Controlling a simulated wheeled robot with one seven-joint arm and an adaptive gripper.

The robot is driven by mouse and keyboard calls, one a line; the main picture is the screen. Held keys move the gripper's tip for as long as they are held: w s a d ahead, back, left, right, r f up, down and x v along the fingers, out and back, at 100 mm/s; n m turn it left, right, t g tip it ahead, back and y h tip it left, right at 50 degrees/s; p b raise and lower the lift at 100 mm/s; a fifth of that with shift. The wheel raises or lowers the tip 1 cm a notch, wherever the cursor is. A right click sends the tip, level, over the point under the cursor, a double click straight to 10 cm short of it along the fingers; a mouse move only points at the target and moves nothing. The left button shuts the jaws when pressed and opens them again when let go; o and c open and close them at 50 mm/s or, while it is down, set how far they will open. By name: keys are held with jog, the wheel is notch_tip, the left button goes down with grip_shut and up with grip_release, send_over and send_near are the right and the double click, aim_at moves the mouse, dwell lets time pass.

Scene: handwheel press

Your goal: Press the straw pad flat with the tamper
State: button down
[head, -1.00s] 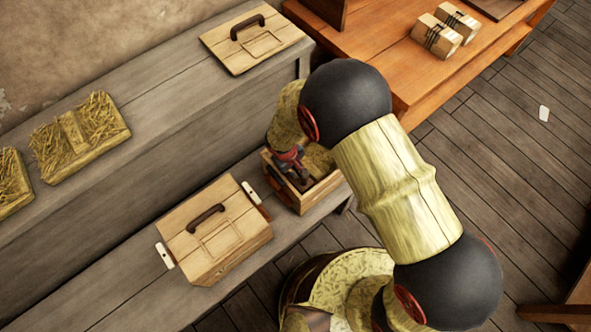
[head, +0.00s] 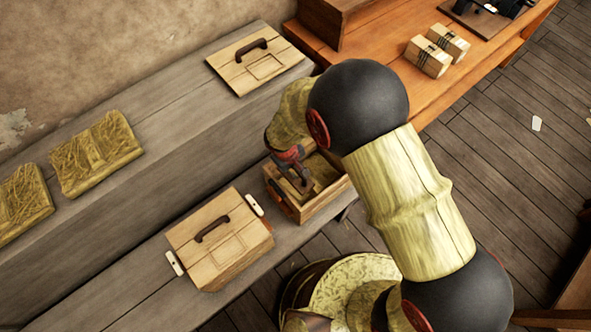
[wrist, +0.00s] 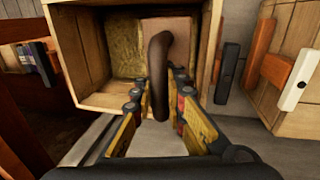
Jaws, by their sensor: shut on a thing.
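The tamper (head: 303,181) has a dark curved handle and is in the open wooden box (head: 322,203) on the low bench. My gripper (head: 291,155) is shut on its handle (wrist: 160,68), above the box. In the wrist view a flat, pinkish-brown plate (wrist: 176,28) shows inside the box beyond the handle. I cannot tell if it presses on the straw. The straw pad (wrist: 125,50) shows in the box beside the plate; the rest is hidden by the tamper and my arm.
A lidded wooden box (head: 222,250) stands beside the open one. Two straw pads (head: 97,155) and a handled lid (head: 258,62) lie on the higher grey shelf. An orange table (head: 400,70) behind carries tied bundles (head: 428,57).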

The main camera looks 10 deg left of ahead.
jog(key=shift+r+p, duration=1.5)
jog(key=shift+r, duration=1.1)
